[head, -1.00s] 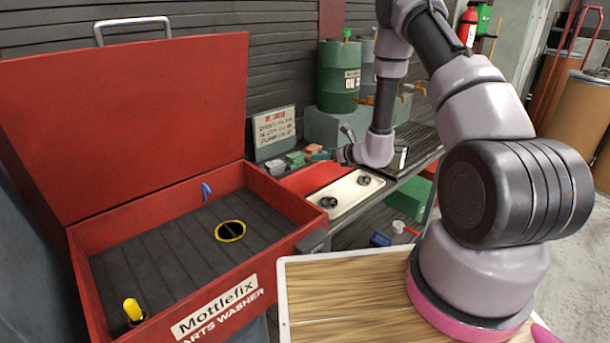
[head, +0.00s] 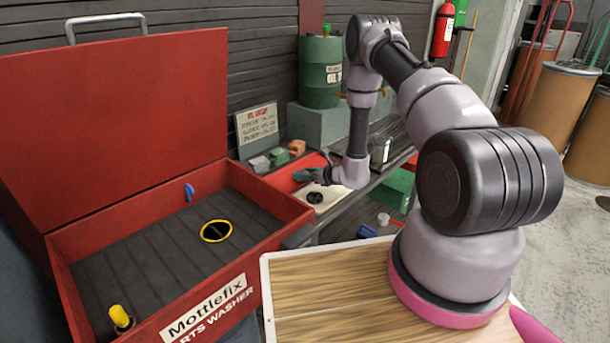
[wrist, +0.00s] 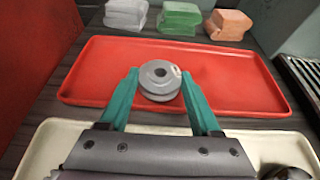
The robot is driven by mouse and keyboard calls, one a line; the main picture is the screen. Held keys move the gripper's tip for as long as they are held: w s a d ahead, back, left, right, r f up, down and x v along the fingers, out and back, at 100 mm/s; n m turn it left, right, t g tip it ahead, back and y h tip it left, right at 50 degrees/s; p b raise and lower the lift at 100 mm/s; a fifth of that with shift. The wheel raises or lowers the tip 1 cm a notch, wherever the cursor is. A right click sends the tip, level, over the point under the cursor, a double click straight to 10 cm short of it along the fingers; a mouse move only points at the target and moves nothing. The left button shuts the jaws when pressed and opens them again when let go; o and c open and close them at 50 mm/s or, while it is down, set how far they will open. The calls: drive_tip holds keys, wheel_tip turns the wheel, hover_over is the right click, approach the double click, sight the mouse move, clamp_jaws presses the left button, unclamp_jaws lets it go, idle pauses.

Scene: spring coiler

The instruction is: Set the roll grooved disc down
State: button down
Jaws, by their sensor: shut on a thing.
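My gripper (wrist: 160,75) has teal fingers, shut on a grey grooved disc (wrist: 158,91) with a hole in its middle. In the wrist view the disc is over the near middle part of a red tray (wrist: 225,82); I cannot tell whether it touches the tray. In the head view my gripper (head: 308,175) is low over the same red tray (head: 284,181), and the disc is too small to make out there. A cream tray (wrist: 50,150) lies on the near side of the red one, with a dark round part (wrist: 285,173) at its right.
White (wrist: 126,13), green (wrist: 180,18) and orange (wrist: 230,24) blocks stand behind the red tray. A dark ribbed surface (wrist: 300,85) lies to the right. In the head view a sign (head: 257,128) stands behind, and an open red parts washer (head: 180,318) is at left.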

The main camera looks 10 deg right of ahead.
drive_tip(key=shift+f, duration=0.15)
drive_tip(key=shift+c, duration=0.5)
unclamp_jaws()
